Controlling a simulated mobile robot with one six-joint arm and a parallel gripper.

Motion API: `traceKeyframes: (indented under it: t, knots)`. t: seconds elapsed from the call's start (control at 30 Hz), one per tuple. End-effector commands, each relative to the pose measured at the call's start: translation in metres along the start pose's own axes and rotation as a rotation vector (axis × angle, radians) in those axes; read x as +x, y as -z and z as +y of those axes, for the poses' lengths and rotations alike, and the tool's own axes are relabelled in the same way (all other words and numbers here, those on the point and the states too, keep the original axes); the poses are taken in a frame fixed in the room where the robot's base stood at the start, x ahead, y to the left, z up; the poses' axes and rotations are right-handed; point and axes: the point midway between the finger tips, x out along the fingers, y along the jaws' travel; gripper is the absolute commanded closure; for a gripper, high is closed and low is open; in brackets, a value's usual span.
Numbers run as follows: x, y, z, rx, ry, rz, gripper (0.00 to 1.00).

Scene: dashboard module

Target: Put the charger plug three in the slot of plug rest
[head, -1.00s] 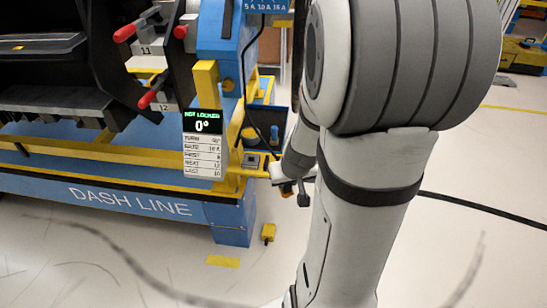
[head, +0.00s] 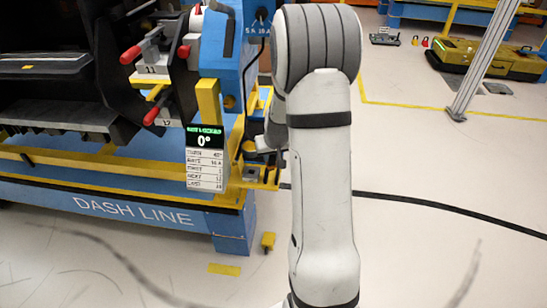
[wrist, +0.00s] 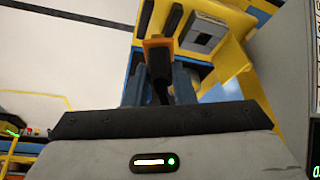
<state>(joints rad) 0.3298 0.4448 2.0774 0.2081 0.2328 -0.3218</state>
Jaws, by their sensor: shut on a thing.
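In the wrist view, my gripper (wrist: 158,75) is shut on a small orange and dark piece, the charger plug (wrist: 157,45). The plug sits between the two blue-grey fingers. Beyond it is a yellow tray, which looks like the plug rest (wrist: 232,58), with a grey square block (wrist: 205,35) and dark narrow bars or slots. I cannot tell whether the plug touches it. In the head view, the yellow tray (head: 238,183) is at the stand's right end.
The blue and yellow stand (head: 232,225) carries a black dashboard module (head: 55,100) and red-handled clamps (head: 150,117). A display sign (head: 205,160) hangs left of the tray. A black cable runs down the blue post.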

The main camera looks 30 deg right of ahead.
Motion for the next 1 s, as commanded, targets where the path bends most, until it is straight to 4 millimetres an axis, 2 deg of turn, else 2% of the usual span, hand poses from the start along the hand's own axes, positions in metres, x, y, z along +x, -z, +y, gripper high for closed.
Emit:
traceKeyframes:
  t: [0.03,0.1,0.87,0.9,1.0]
  knots:
    - [0.011,-0.007,0.000,0.001,0.001,-0.005,1.00]
    - [0.014,-0.009,0.000,0.002,0.000,-0.002,1.00]
    - [0.023,-0.013,0.001,0.002,-0.001,-0.001,1.00]
    - [0.023,-0.013,0.001,0.002,-0.001,-0.002,0.75]
    - [0.023,-0.013,0.001,0.002,-0.001,-0.002,0.67]
